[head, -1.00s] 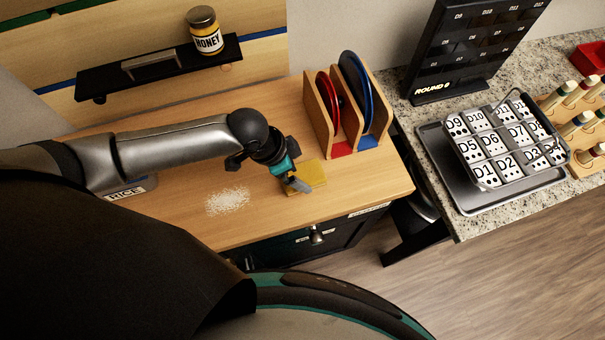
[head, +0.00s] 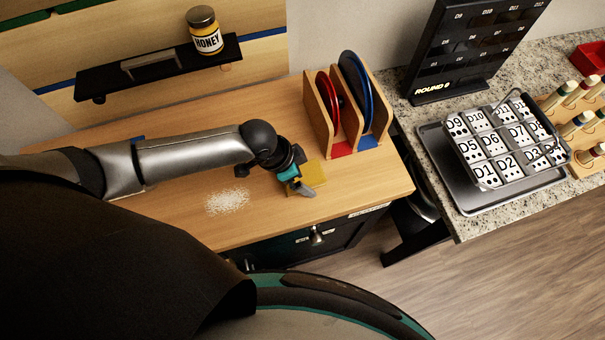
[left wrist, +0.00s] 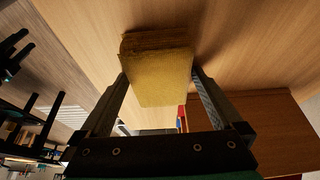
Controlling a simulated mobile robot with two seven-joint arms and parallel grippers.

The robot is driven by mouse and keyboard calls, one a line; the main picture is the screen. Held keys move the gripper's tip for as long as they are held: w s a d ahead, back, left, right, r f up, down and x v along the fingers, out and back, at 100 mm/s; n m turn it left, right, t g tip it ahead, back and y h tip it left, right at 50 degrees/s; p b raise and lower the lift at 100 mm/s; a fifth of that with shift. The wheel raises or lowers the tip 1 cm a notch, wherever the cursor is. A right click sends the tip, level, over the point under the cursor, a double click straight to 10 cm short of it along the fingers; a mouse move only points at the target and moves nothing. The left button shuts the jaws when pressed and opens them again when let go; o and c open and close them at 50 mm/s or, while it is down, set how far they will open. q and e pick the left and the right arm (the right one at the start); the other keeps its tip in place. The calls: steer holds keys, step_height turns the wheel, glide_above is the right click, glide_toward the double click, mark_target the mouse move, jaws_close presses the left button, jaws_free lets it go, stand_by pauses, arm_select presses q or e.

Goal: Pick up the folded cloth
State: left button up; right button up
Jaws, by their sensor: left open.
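The folded cloth (head: 313,175) is yellow and lies on the wooden counter, in front of the plate rack. In the left wrist view the cloth (left wrist: 160,70) shows its stacked folds, with one finger on each side of it. My left gripper (head: 303,189) is at the cloth and covers part of it in the head view. In the left wrist view the left gripper (left wrist: 160,78) is open, its fingertips close beside the cloth's two edges. I cannot tell whether they touch it. My right gripper is not in view.
A wooden rack (head: 322,125) with red and blue plates stands just behind the cloth. White grains (head: 228,201) lie spilled on the counter (head: 190,225) to the left. A honey jar (head: 204,32) sits on a wall shelf. A tray (head: 470,200) with tiles is at the right.

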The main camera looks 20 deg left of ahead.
arm_select(q)
steer(key=c, duration=1.2)
steer(key=shift+r, duration=0.2)
step_height(320, 180, up, 20)
steer(key=p, duration=0.1)
steer(key=shift+p, duration=0.4)
